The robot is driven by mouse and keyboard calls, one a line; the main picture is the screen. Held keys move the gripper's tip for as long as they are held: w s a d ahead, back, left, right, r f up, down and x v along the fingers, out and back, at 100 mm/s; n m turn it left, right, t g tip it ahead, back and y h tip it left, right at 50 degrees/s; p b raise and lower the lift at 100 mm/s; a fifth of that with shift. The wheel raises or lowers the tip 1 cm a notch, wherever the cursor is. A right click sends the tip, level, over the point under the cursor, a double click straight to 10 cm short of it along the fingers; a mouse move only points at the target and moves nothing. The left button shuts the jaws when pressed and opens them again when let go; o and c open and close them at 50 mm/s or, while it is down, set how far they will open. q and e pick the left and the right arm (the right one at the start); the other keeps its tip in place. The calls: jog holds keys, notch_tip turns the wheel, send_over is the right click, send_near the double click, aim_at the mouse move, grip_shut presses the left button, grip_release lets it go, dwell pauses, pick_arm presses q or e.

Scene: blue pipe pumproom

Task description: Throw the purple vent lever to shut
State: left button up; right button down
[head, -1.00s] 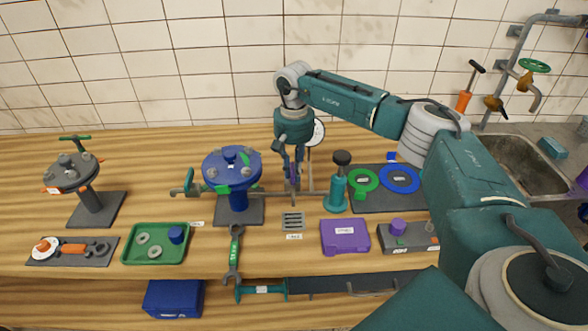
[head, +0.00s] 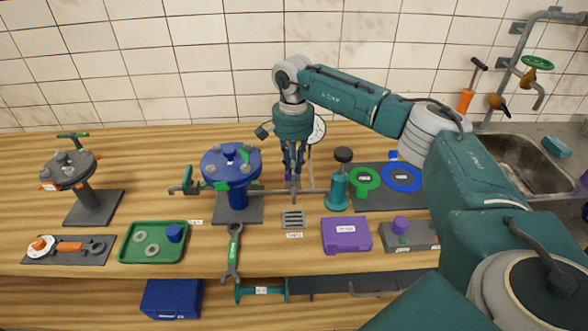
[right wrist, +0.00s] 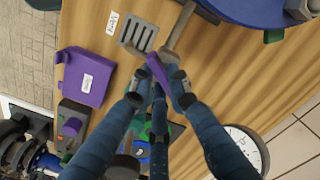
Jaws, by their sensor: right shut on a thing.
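The purple vent lever (right wrist: 158,70) rises from a grey horizontal pipe (head: 310,192) on the workbench. In the right wrist view it sits between my right gripper's fingers (right wrist: 157,88). My right gripper (head: 294,172) points down over the pipe in the head view and is shut on the lever. Its fingers hide most of the lever there, so its exact angle is hard to tell. My left gripper is not in view.
The blue flanged vessel (head: 232,163) stands left of my right gripper, with the teal pump-like post (head: 338,188) on the right. A gauge (head: 318,130) is behind. The slotted grate (head: 293,220) and purple case (head: 346,236) lie in front.

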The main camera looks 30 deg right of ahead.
jog(key=m, duration=0.2)
jog(key=m+b, duration=0.1)
jog(key=m, duration=0.2)
jog(key=shift+w+a+r+m, duration=0.1)
jog(key=shift+w+a+m, duration=0.1)
jog(key=shift+m, duration=0.1)
jog(key=m, duration=0.5)
jog(key=shift+w+r+m, duration=0.1)
jog(key=shift+w+m, duration=0.05)
jog(key=shift+m, duration=0.15)
jog(key=c, duration=1.7)
grip_release()
jog(key=shift+r, duration=0.1)
jog(key=shift+o, duration=0.2)
jog(key=shift+a, duration=0.1)
notch_tip(320, 180, up, 12)
